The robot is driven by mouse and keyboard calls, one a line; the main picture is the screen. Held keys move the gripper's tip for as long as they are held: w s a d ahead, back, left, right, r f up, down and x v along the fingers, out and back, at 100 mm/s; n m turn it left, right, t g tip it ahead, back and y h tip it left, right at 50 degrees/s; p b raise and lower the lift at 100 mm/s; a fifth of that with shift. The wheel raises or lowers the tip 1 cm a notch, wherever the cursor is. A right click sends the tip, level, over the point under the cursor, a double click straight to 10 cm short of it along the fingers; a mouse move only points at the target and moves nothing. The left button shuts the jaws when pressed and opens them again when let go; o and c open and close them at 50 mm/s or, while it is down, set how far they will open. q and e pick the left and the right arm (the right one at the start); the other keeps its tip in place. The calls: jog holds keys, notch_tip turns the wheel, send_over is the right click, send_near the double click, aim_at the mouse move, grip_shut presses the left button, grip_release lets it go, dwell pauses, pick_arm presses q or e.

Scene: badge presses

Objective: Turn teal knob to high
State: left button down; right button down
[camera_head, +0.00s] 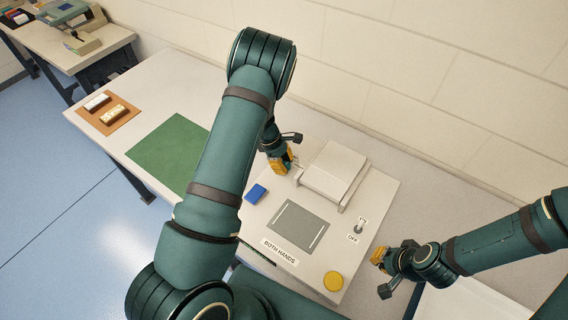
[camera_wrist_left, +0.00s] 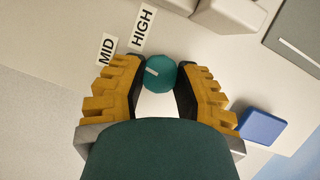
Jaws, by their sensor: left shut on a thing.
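The teal knob (camera_wrist_left: 161,74) sits between the two yellow fingers of my left gripper (camera_wrist_left: 160,88) in the left wrist view, and the gripper is shut on it. A short white mark on the knob lies on its left side, toward the labels. The MID label (camera_wrist_left: 106,48) and the HIGH label (camera_wrist_left: 143,25) lie beside it, HIGH further right. In the head view my left gripper (camera_head: 284,162) is at the left edge of the white press, and the knob is hidden there. My right gripper (camera_head: 381,258) is near the press's right side, away from the knob; its opening is unclear.
The press panel (camera_head: 310,268) carries a blue block (camera_head: 256,193), a grey plate (camera_head: 298,225), an ON/OFF switch (camera_head: 359,228) and a yellow button (camera_head: 333,281). A raised white block (camera_head: 333,170) stands close to my left gripper. A green mat (camera_head: 167,153) lies left.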

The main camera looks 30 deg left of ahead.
pick_arm(q)
jog(key=m+g, duration=0.1)
jog(key=m, duration=0.1)
jog(key=m+g+b, duration=0.1)
jog(key=m, duration=0.2)
jog(key=shift+w+f, duration=0.1)
pick_arm(e)
jog(key=shift+f, duration=0.95)
pick_arm(q)
jog(key=m+b, duration=0.1)
jog(key=m, duration=0.1)
jog(key=m+g+y+b, duration=0.1)
jog(key=m, duration=0.2)
jog(key=shift+d+g, duration=0.15)
jog(key=shift+g, duration=0.15)
pick_arm(e)
jog(key=shift+a+f, duration=0.1)
jog(key=shift+f, duration=0.75)
pick_arm(q)
jog(key=c, duration=0.6)
grip_release()
jog(key=v, duration=1.2)
jog(key=shift+d, duration=0.15)
